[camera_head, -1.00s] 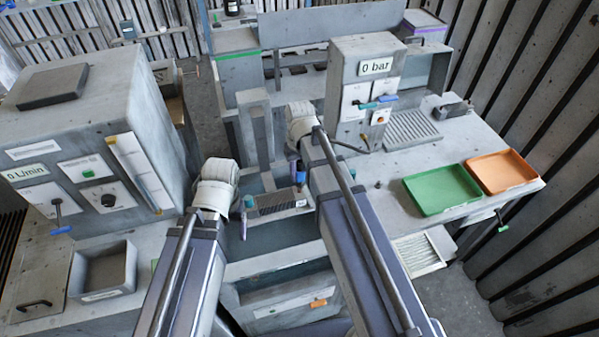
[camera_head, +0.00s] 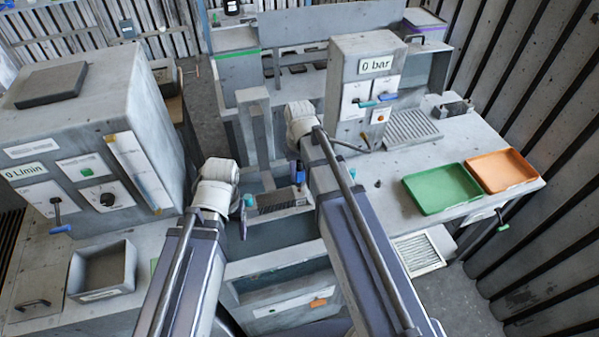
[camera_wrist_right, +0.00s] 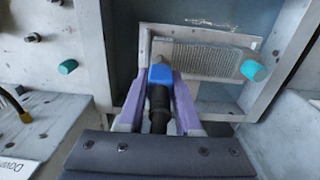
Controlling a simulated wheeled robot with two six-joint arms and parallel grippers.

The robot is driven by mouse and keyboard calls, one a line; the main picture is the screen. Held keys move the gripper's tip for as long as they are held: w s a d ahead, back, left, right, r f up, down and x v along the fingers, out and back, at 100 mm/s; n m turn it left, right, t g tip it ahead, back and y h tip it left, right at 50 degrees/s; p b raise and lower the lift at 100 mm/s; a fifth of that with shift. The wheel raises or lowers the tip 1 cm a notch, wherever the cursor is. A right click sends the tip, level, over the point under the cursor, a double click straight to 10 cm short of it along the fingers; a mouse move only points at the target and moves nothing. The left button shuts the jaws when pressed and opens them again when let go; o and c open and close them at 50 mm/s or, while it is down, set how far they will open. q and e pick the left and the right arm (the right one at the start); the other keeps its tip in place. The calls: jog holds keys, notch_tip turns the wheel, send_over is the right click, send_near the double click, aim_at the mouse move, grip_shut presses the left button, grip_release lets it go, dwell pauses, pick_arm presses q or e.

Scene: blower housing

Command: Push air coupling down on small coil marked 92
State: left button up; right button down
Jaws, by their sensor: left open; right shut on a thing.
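A small finned coil (camera_wrist_right: 205,62) lies in the grey fixture; it also shows in the head view (camera_head: 281,200). A teal cap (camera_wrist_right: 253,70) is on its right end in the right wrist view. I cannot read a 92 on it. My right gripper (camera_wrist_right: 160,84) is shut on the air coupling (camera_wrist_right: 158,98), which has a blue head and a dark body. The blue head overlaps the coil's left end in the wrist view; I cannot tell whether it touches. My left gripper (camera_head: 243,220) is open beside the other, teal-capped end of the coil.
Another teal cap (camera_wrist_right: 67,67) stands on the bench to the right in the head view. The pressure unit reading 0 bar (camera_head: 366,85) stands behind. A green tray (camera_head: 441,188) and an orange tray (camera_head: 501,170) lie at right. The flow unit (camera_head: 85,150) stands left.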

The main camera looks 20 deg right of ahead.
jog(key=shift+f, duration=0.2)
jog(key=shift+f+b, duration=0.5)
jog(key=shift+b, duration=0.25)
jog(key=shift+f, duration=0.15)
jog(key=shift+f+b, duration=0.4)
jog(key=shift+b, duration=0.15)
jog(key=shift+f+b, duration=0.35)
dwell(0.8)
jog(key=c, duration=0.5)
grip_release()
